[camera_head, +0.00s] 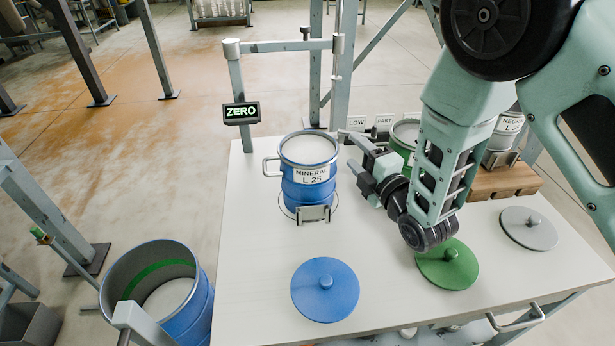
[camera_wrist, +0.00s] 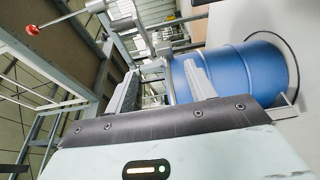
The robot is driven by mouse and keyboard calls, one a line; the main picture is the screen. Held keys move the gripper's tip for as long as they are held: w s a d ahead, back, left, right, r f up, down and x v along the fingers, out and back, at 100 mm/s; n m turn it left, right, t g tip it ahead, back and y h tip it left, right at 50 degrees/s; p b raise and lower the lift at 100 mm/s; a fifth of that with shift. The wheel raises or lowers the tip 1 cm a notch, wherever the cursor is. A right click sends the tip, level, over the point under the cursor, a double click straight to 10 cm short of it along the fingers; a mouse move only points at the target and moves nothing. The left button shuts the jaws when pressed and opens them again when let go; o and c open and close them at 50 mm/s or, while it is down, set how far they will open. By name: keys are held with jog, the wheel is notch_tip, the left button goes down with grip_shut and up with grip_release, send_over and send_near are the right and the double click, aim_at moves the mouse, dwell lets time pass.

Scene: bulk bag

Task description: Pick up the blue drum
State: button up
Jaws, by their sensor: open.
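The blue drum (camera_head: 306,180) stands upright on the white table, open at the top with pale contents inside. Its label reads "MINERAL L 25", and it has a side handle on the left and a metal bracket at its front. It also shows in the wrist view (camera_wrist: 240,75), lying sideways in that picture. My gripper (camera_head: 353,152) is open and empty just right of the drum, near its upper half. In the wrist view, one finger of my gripper (camera_wrist: 160,85) overlaps the drum's edge; I cannot tell whether they touch.
A blue lid (camera_head: 325,289), green lid (camera_head: 447,264) and grey lid (camera_head: 529,228) lie on the table (camera_head: 245,240). A green drum (camera_head: 404,134) is partly hidden behind my arm. A larger blue container (camera_head: 190,315) stands left of the table. A ZERO display post (camera_head: 237,95) stands behind.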

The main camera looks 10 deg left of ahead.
aim_at(342, 136)
jog(key=shift+p+x, duration=1.25)
jog(key=shift+x, duration=3.15)
jog(key=shift+w+d+f, duration=0.1)
jog(key=shift+d+f, duration=0.1)
grip_shut()
jog(key=shift+w+r, duration=0.1)
jog(key=shift+r, duration=0.15)
